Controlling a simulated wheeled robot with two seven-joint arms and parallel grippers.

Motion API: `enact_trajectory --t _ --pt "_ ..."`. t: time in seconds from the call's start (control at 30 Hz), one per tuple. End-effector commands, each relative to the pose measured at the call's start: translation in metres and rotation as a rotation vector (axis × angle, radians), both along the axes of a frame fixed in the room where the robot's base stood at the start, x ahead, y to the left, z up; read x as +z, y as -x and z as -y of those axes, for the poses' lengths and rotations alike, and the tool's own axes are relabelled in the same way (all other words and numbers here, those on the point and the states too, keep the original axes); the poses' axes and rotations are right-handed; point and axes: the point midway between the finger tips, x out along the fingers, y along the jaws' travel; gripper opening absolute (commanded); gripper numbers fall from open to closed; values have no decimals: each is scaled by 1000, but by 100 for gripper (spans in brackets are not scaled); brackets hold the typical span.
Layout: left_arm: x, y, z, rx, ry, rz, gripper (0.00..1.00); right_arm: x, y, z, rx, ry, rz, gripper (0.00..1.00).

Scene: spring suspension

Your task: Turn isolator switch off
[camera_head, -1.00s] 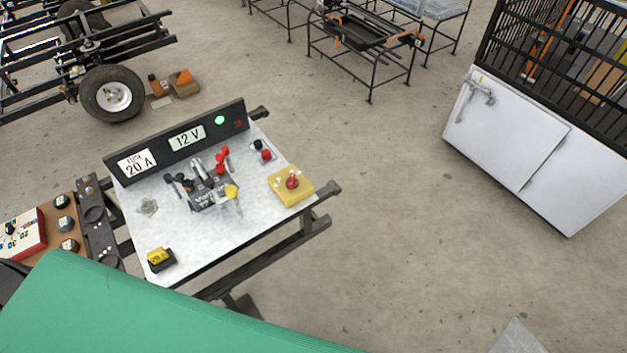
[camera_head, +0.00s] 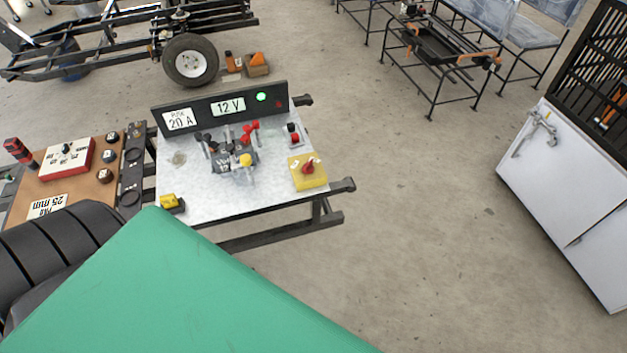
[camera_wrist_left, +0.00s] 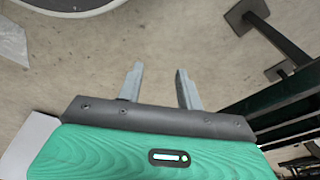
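A yellow box with a red rotary knob (camera_head: 309,167), which looks like the isolator switch, sits at the right front corner of a pale metal-topped bench (camera_head: 215,197). Neither gripper's fingers show in the head view, and the switch does not show in the wrist view.
A clamp-like device with levers (camera_head: 236,158) stands mid-bench, left of the yellow box. A small black-and-red part (camera_head: 293,134) is behind the box. A brown board (camera_head: 88,185) adjoins on the left. Floor right of the bench is clear up to a white cabinet (camera_head: 555,180).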

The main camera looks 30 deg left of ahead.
Motion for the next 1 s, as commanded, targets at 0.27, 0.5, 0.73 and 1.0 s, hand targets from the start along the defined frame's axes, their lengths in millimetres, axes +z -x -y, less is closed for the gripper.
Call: enact_trajectory --t 0.27,0.5,0.73,1.0 --pt "113 -44 2 -41 -21 72 36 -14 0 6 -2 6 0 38" --pt "208 -84 -1 -271 -156 204 36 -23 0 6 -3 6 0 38" --pt "247 -139 -7 -682 -444 355 36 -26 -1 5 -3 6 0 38" --pt "255 -217 -38 -1304 -986 445 36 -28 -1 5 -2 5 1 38"
